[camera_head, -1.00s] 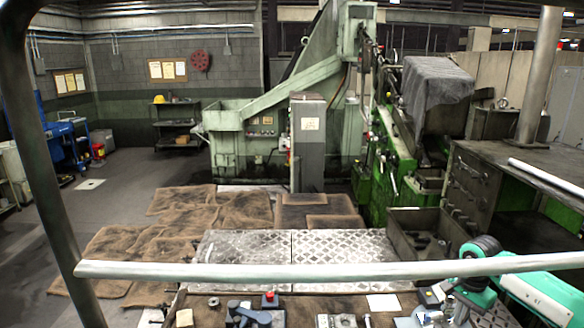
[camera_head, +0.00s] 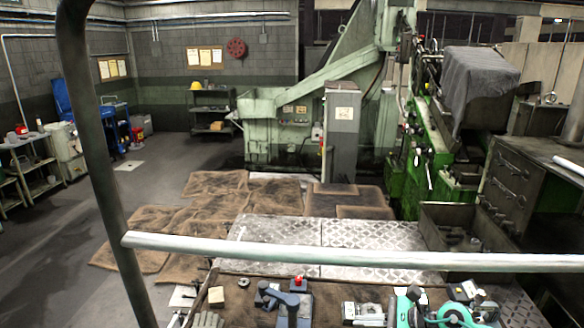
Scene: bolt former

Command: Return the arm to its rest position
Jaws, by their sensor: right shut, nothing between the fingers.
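My right gripper (camera_head: 428,314) is low in the camera_head view, right of centre, over the bench top. Its teal and dark grey parts are partly cut off by the bottom edge. It is shut and I see nothing held in it. My left gripper and left arm are not in view.
A pale rail (camera_head: 330,250) crosses in front, joined to a dark upright post (camera_head: 95,160) at left. A bench (camera_head: 240,287) below carries a red button box (camera_head: 298,284) and a metal block (camera_head: 362,313).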

